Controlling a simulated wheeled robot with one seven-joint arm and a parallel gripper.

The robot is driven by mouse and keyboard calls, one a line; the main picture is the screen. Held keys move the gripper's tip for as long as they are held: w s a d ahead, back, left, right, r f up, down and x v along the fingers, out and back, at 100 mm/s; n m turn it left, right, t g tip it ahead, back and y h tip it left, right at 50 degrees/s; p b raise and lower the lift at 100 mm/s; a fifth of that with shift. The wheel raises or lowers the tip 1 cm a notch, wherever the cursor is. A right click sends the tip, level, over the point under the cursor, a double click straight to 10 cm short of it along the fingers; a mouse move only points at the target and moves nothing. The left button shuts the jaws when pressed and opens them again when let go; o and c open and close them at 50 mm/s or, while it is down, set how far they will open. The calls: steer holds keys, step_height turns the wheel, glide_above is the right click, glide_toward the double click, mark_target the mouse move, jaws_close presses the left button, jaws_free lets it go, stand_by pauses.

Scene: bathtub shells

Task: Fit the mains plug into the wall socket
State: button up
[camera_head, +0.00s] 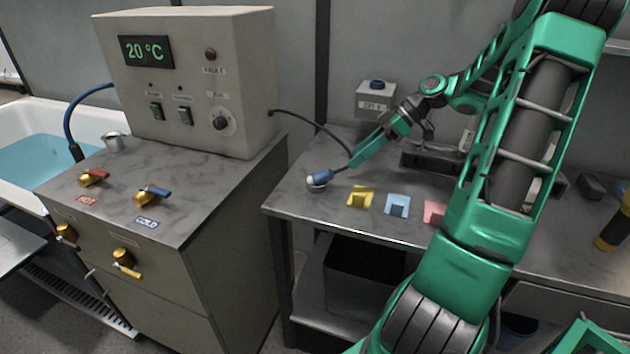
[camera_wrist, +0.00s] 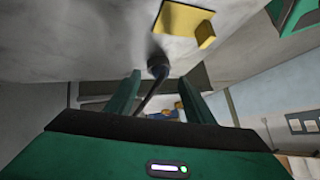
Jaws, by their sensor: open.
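The mains plug (camera_head: 321,178), blue with a pale round face, lies on the grey bench near its left edge. A dark cable runs from it to the control cabinet. In the wrist view the plug (camera_wrist: 157,66) is a dark, blurred shape just beyond my fingertips, its cable passing between the fingers. My gripper (camera_head: 355,160) points down-left at the plug's cable end. It is open and holds nothing; in the wrist view a gap shows between its fingers (camera_wrist: 159,82). A grey box (camera_head: 374,100) with a 230 V label and a blue round top stands by the back wall; its socket opening is not clear.
Yellow (camera_head: 361,195), blue (camera_head: 397,205) and pink (camera_head: 435,211) pieces lie right of the plug. A dark tray (camera_head: 425,160) stands behind.

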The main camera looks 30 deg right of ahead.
mark_target(337, 171)
steer(key=shift+a+r+x, duration=0.1)
steer(key=shift+x, duration=1.75)
steer(key=shift+a+r+x, duration=0.1)
steer(key=shift+a+x, duration=0.05)
steer(key=shift+x, duration=1.75)
steer(key=shift+r, duration=0.1)
steer(key=c, duration=1.2)
